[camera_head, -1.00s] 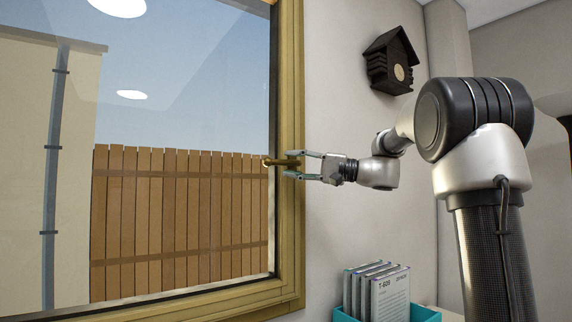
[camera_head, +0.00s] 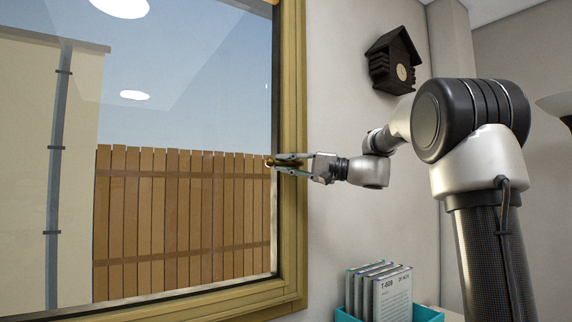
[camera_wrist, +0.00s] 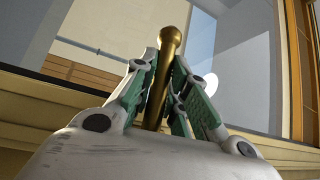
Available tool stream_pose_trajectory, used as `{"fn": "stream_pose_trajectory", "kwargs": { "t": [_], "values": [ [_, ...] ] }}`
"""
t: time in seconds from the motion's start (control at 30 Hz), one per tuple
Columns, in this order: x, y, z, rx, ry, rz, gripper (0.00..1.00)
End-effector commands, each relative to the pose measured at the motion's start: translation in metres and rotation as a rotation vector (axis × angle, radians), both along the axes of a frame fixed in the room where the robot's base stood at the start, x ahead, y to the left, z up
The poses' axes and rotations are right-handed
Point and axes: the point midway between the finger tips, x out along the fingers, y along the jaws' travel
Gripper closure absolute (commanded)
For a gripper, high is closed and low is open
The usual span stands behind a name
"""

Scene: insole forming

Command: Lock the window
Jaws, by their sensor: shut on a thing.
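The window (camera_head: 190,120) fills the left of the head view, its wooden frame (camera_head: 292,220) running down its right side. A brass handle (camera_head: 269,162) sits on that frame and points sideways to the left, over the glass. My gripper (camera_head: 279,164) is shut on the handle, with a finger on each side of it. In the wrist view the handle (camera_wrist: 170,45) stands between the green-padded fingers, its rounded end sticking out past them. The handle's base is hidden behind the fingers.
A dark wooden birdhouse clock (camera_head: 391,62) hangs on the wall above my arm. A teal box (camera_head: 413,314) with several upright booklets (camera_head: 392,293) stands below my wrist. The wall between them is clear.

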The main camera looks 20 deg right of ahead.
Motion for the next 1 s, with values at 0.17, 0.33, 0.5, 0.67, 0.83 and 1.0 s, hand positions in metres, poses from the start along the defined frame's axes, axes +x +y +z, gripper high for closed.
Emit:
{"fn": "stream_pose_trajectory", "kwargs": {
  "t": [0.17, 0.33, 0.5, 0.67, 0.83, 1.0],
  "values": [
    [0.000, 0.000, -0.002, -0.029, -0.010, 0.001, 1.00],
    [0.000, 0.000, -0.007, -0.106, -0.034, 0.001, 1.00],
    [0.000, -0.001, -0.014, -0.231, -0.077, 0.003, 1.00],
    [0.001, -0.004, -0.022, -0.374, -0.122, 0.001, 1.00],
    [0.003, -0.009, -0.031, -0.527, -0.172, 0.002, 1.00],
    [0.005, -0.014, -0.039, -0.682, -0.223, 0.001, 1.00]
  ]
}}
